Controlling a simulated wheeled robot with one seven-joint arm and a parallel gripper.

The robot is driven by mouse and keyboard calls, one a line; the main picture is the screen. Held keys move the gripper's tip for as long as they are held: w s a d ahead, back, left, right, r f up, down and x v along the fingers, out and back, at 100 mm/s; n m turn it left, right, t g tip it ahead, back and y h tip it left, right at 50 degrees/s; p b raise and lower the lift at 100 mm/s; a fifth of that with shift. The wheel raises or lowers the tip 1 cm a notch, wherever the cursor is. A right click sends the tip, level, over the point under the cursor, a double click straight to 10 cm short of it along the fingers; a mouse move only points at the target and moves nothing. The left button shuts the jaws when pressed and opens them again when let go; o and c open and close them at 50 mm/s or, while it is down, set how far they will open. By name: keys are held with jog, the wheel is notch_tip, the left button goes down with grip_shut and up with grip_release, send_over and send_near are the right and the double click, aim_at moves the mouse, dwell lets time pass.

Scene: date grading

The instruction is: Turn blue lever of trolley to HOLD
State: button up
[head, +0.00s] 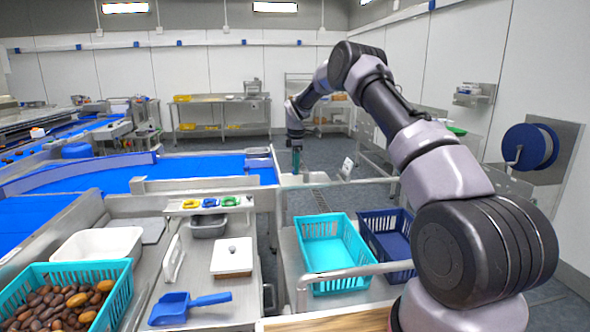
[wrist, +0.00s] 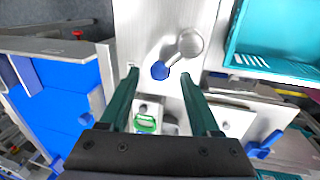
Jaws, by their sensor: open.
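The trolley (head: 372,297) stands right of centre in the head view, with a pale plate (head: 293,179) at its far end. In the wrist view, the lever (wrist: 175,55) on this pale plate has a blue knob (wrist: 160,70) and a round grey pivot. The arm slants from the pivot down and left. Marks on the plate are too small to read. My gripper (wrist: 158,80) is open, with its green fingers on either side of the knob in the picture. Contact cannot be told. In the head view my gripper (head: 296,160) points down over the plate; the lever cannot be made out there.
A turquoise crate (head: 345,251) and a dark blue crate (head: 390,238) are on the trolley. The blue conveyor (head: 200,174) lies left of my gripper. A steel bench (head: 152,279) holds a blue scoop (head: 175,308), a scale (head: 232,257) and a crate of dates (head: 122,298).

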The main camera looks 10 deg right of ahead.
jog(key=shift+w+f, duration=0.15)
jog(key=shift+f, duration=0.7)
grip_shut()
jog(key=shift+d, duration=0.1)
